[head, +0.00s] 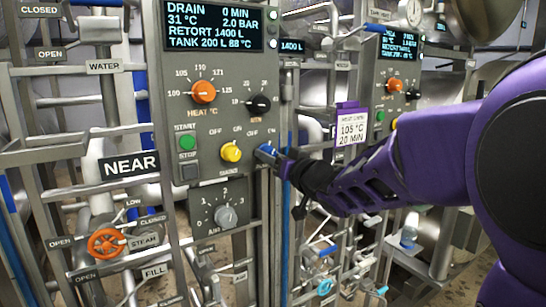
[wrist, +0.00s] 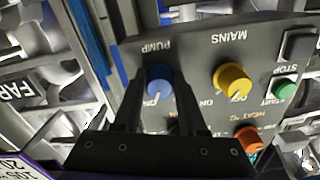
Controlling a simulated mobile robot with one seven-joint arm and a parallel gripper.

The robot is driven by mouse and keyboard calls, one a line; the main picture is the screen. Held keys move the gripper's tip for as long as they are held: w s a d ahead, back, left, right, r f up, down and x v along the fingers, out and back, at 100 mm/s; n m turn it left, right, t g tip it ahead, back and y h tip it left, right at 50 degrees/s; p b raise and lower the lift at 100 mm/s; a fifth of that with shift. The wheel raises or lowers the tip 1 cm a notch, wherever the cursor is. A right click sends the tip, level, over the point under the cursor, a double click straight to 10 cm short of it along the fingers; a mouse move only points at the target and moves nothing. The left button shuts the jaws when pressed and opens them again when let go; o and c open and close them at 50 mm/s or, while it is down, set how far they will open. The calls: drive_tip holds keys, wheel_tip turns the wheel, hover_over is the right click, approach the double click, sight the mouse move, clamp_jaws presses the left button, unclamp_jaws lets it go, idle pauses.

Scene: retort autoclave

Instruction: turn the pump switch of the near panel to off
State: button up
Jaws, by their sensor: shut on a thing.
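The pump switch is a blue knob (head: 265,150) at the lower right of the grey near panel (head: 172,108), right of the yellow mains knob (head: 231,152). In the wrist view the picture is upside down, and the blue knob (wrist: 160,76) sits by the PUMP label. My gripper (head: 273,155) has reached the panel from the right. Its two dark fingers (wrist: 158,80) lie on either side of the blue knob and are shut on it.
The NEAR sign (head: 131,166) hangs left of the panel. An orange heat knob (head: 204,91), a black knob (head: 258,104) and the green start button (head: 187,142) are close by. A second panel (head: 399,75) stands at the right behind my arm. Pipes and rails crowd both sides.

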clamp_jaws()
drive_tip(key=shift+n, duration=0.3)
drive_tip(key=shift+f+n+b, duration=0.15)
drive_tip(key=shift+n+b, duration=1)
drive_tip(key=shift+n, duration=0.05)
drive_tip(key=n+b, duration=0.2)
drive_tip(key=n, duration=0.1)
drive_tip(key=shift+d+n, duration=0.1)
drive_tip(key=shift+n, duration=0.3)
drive_tip(key=n+b, duration=0.1)
drive_tip(key=n, duration=0.1)
drive_tip(key=n+b, duration=0.1)
drive_tip(key=n, duration=0.2)
drive_tip(key=shift+w+r+b, duration=0.1)
drive_tip(key=shift+r+b, duration=0.1)
drive_tip(key=shift+b, duration=0.2)
